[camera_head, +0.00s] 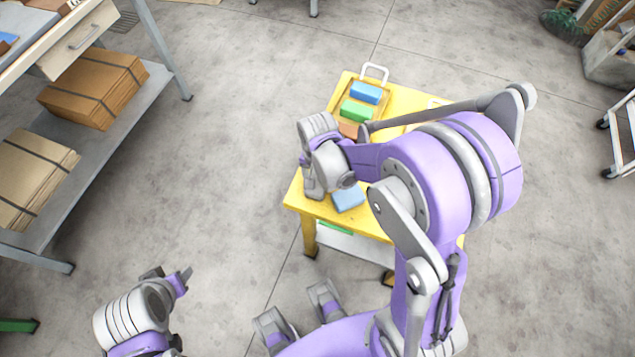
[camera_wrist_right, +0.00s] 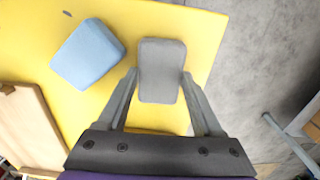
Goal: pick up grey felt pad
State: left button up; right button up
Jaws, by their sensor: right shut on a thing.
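The grey felt pad (camera_wrist_right: 161,68) shows in the right wrist view as a rounded grey block between the two fingers of my right gripper (camera_wrist_right: 160,84). The fingers are shut on its sides. In the head view my right gripper (camera_head: 314,190) is over the near left corner of the yellow table (camera_head: 318,208), and the pad cannot be made out there. Whether the pad touches the tabletop is unclear. My left gripper (camera_head: 170,277) is low at the bottom left, away from the table; its jaw opening is unclear.
A blue block (camera_head: 348,198) lies close to the right gripper; it also shows in the right wrist view (camera_wrist_right: 87,54). A wooden tray (camera_head: 384,88) holds blue (camera_head: 366,93), green (camera_head: 357,112) and orange-brown (camera_head: 348,130) blocks. Shelving with cardboard (camera_head: 92,88) stands left, with open floor between.

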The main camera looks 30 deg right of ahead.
aim_at(318, 182)
jog(key=shift+r, duration=0.1)
notch_tip(318, 182, up, 10)
jog(key=p, duration=0.1)
dwell(0.3)
jog(key=o, duration=0.7)
jog(key=c, duration=0.5)
jog(key=shift+c, duration=0.2)
